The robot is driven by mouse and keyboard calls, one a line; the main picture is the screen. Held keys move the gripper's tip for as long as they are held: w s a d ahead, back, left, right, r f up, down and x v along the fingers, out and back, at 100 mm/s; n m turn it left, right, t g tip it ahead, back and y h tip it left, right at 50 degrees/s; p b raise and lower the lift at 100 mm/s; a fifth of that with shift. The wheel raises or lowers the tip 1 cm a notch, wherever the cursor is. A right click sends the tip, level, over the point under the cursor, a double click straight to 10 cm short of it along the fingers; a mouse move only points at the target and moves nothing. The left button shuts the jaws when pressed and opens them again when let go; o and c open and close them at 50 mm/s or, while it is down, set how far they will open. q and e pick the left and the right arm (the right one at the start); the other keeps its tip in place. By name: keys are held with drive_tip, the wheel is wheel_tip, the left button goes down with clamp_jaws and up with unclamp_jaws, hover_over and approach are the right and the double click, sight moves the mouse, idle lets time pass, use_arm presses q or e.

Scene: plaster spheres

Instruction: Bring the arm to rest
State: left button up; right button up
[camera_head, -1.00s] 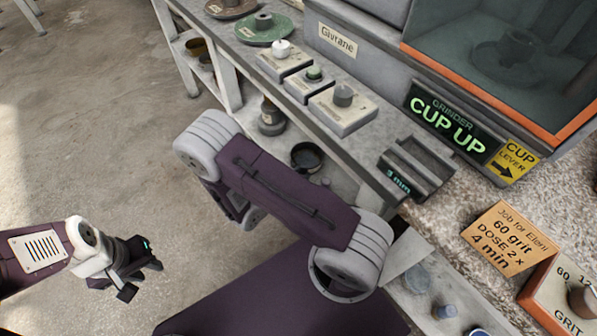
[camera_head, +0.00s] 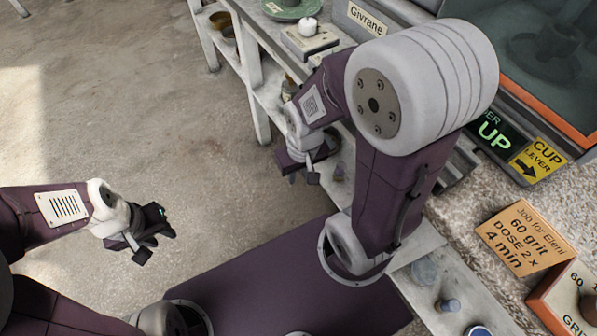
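My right arm (camera_head: 392,190) stands bent up in the middle right of the head view, in front of the bench. My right gripper (camera_head: 303,178) hangs off its end near the bench's left edge, pointing down. Its fingers are apart with nothing seen between them. My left gripper (camera_head: 157,246) is at the lower left, over the floor. Its small fingers look apart and empty. Neither gripper touches anything that I can see.
The bench holds a white-knobbed block (camera_head: 308,37), a green dish (camera_head: 292,8) and the grinder's lit display (camera_head: 492,133), partly hidden by my arm. A job card (camera_head: 525,238) and a grit box (camera_head: 570,300) lie at right. The floor at left is clear.

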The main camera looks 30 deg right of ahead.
wheel_tip(320, 180, up, 30)
drive_tip(key=p, duration=3)
drive_tip(key=shift+r, duration=0.1)
